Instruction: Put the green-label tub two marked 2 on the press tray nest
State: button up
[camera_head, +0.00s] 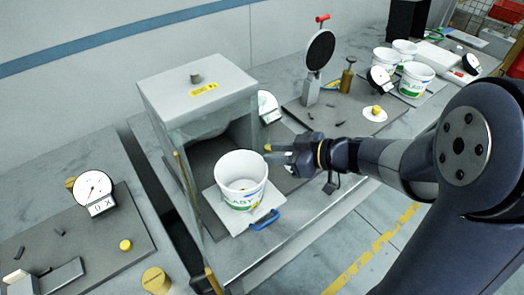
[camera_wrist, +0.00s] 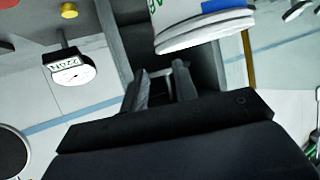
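A white tub (camera_head: 241,179) with green lettering stands upright on a pale tray (camera_head: 216,199) with a blue handle (camera_head: 265,220), at the front of the glass-sided press cabinet (camera_head: 197,84). I cannot read a number on it. The tub (camera_wrist: 205,35) appears upside down at the top of the wrist view, beyond my fingers. My gripper (camera_head: 272,154) is just right of the tub's rim, apart from it. In the wrist view my gripper (camera_wrist: 163,80) has its fingers spread, with nothing held between them.
Several white tubs with green labels (camera_head: 414,80) stand on the bench at the back right. A round black disc on a stand (camera_head: 319,50) and a gauge (camera_head: 268,106) are behind my gripper. Another gauge (camera_head: 94,188) sits at the left. A dark gap separates the benches.

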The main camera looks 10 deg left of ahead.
jog(key=shift+v, duration=2.75)
jog(key=shift+o, duration=0.4)
